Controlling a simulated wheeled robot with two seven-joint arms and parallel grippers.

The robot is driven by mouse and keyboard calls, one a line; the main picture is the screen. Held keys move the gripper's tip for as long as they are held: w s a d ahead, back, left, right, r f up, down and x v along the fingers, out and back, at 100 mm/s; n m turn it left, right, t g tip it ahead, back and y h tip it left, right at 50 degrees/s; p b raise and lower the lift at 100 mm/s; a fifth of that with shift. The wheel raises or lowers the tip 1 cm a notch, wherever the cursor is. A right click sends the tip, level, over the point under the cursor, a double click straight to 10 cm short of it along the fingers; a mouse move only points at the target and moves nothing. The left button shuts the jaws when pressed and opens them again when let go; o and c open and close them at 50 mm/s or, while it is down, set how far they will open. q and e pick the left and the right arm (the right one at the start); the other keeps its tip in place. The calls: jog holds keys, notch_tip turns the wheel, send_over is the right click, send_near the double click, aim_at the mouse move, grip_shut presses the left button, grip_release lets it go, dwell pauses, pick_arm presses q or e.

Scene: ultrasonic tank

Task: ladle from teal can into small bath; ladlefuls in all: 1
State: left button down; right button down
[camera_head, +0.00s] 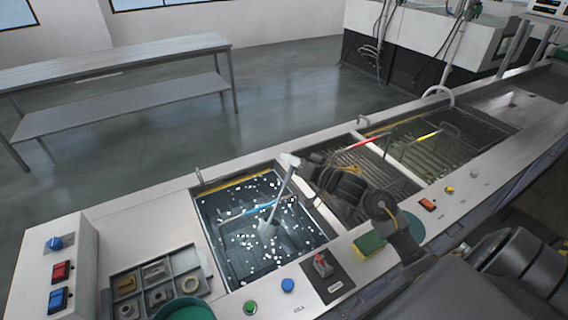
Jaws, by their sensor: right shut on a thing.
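My right gripper (303,168) is shut on a ladle (281,190) near the top of its handle, above the small bath (225,286). The ladle's handle slants down and its grey lower end is over or in the bath; I cannot tell whether the cup is under the surface or what it holds. The bath has dark liquid with many white specks. A teal-green round can (186,309) is cut off by the bottom edge, and its contents do not show clearly. My left gripper is not in view.
A parts tray (190,262) stands left of the bath. Two more basins (384,180) (440,150) with racks lie to the right. A sponge (369,243), knobs and a red switch (322,264) sit on the front rim. A teal round thing (414,229) is partly behind my right arm.

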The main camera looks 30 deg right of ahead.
jog(key=w+d+f+m+b, duration=0.1)
jog(key=d+f+m, duration=0.4)
jog(key=f, duration=0.4)
jog(key=w+d+f+m+b, duration=0.1)
jog(key=w+d+f+m, duration=0.1)
jog(key=d+f+m, duration=0.2)
jog(key=shift+w+d+f+m, duration=0.15)
jog(key=shift+d+f+m, duration=0.25)
jog(key=shift+f+m, duration=1.85)
jog(key=shift+f+n, duration=0.55)
